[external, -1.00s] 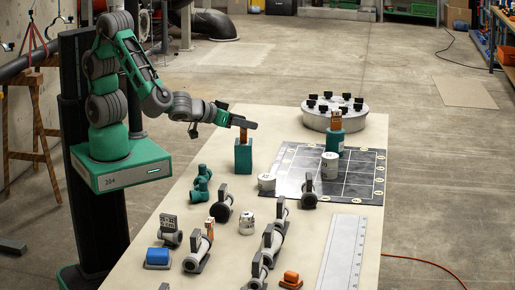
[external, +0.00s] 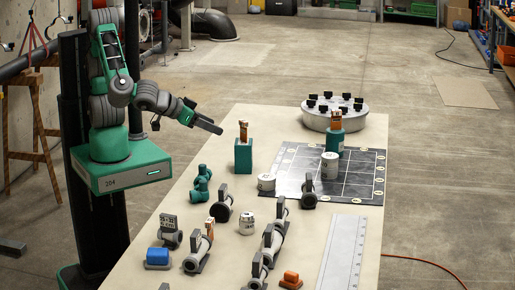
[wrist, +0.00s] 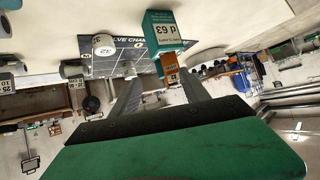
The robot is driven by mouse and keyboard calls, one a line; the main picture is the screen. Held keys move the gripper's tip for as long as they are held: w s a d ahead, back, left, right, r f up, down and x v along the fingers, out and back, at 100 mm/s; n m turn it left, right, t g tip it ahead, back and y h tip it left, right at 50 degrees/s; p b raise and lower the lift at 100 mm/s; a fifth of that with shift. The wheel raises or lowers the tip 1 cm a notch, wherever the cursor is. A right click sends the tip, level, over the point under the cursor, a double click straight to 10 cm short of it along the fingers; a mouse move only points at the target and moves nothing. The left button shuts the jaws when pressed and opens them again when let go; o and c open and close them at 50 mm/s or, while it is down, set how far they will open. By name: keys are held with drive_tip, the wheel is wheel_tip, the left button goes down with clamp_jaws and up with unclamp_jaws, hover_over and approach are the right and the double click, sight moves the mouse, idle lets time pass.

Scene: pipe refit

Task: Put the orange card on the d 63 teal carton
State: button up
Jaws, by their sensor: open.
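The d 63 teal carton (wrist: 160,27) shows its label in the wrist view, which is upside down. The orange card (wrist: 170,68) stands upright on its top. In the external view a teal carton (external: 243,158) near the table's left edge carries an orange card (external: 243,131); it looks like the same pair. My gripper (external: 213,127) is open and empty, left of the card and apart from it. The spread fingers (wrist: 160,92) show in the wrist view with nothing between them. A second teal carton (external: 335,142) with an orange-brown card stands at the mat's far edge.
A dark gridded mat (external: 300,160) carries white cylinders. A round grey turntable (external: 343,120) with black knobs stands behind. Several valves (external: 222,207), a blue block (external: 158,256) and a ruler-like plate (external: 343,255) occupy the front. The table's left back area is free.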

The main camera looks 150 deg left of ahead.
drive_tip(key=d+f+m+h, duration=0.1)
drive_tip(key=d, duration=0.1)
drive_tip(key=w+d+f+m+t+h, duration=0.1)
drive_tip(key=d+f+m+h, duration=0.1)
drive_tip(key=shift+w, duration=0.2)
drive_tip(key=s+d+f+m+t+h, duration=0.1)
drive_tip(key=s+d+m+h, duration=0.1)
drive_tip(key=d+m+h, duration=0.6)
drive_tip(key=d+m, duration=0.5)
drive_tip(key=d, duration=0.6)
drive_tip(key=shift+d+f+h, duration=0.2)
drive_tip(key=shift+d+h, duration=0.1)
drive_tip(key=shift+d, duration=0.05)
